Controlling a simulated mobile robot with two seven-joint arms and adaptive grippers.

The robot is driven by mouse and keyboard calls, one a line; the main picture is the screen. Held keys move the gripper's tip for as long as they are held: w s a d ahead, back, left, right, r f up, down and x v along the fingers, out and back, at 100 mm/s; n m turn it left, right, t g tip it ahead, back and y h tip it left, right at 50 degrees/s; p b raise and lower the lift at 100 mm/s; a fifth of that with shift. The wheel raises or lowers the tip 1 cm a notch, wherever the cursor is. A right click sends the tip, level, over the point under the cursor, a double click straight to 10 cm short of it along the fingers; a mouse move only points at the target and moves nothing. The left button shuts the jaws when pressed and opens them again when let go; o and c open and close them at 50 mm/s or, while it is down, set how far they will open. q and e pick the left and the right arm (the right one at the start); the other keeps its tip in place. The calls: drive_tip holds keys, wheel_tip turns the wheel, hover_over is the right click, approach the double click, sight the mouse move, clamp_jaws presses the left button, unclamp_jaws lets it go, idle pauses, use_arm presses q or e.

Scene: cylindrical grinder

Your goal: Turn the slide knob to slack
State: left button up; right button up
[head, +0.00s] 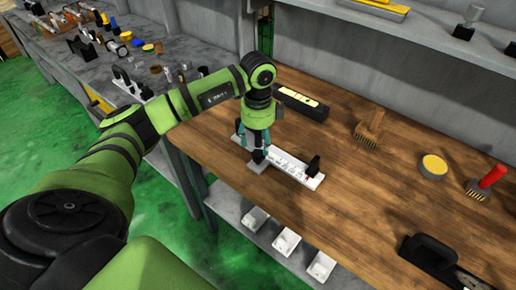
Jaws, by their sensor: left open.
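A narrow white panel (285,166) with small dark markings lies near the left front edge of the wooden bench. A small dark knob (258,157) stands at its left end, above a grey block (258,167). A black upright piece (313,167) stands at its right end. I cannot tell for sure which of the two is the slide knob. My left gripper (255,146) points down, open, with its teal fingers over the left-end knob. Whether the fingers touch the knob is too small to tell. My right gripper is not in view.
A black case with a yellowish top (301,103) lies behind the panel. A brush (369,126), a yellow-topped tin (433,167) and a red-handled brush (488,181) stand to the right. White bins (286,241) sit below the front edge. The middle of the bench (350,200) is clear.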

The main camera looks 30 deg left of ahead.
sight(258, 153)
use_arm(q)
wheel_tip(258, 153, up, 7)
idle(0.3)
idle(0.4)
